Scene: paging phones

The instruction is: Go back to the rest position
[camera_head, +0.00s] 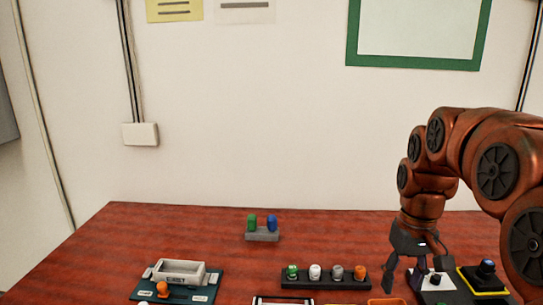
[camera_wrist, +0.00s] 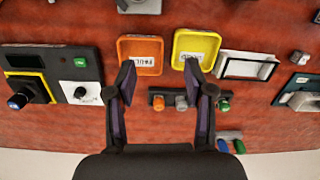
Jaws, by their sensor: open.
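My gripper (camera_head: 418,275) hangs pointing down over the right part of the red wooden table (camera_head: 215,230) in the head view. In the wrist view my gripper (camera_wrist: 160,76) has its two fingers spread wide with nothing between them. I cannot tell the exact height of the fingers over the table.
A black rack (camera_head: 325,284) holds green, white, grey and orange pegs. A grey block (camera_head: 262,236) behind it holds a green and a blue peg. A teal board (camera_head: 205,290) with a grey box stands left. A yellow-edged black knob box (camera_head: 484,280) stands right. The table's back left is clear.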

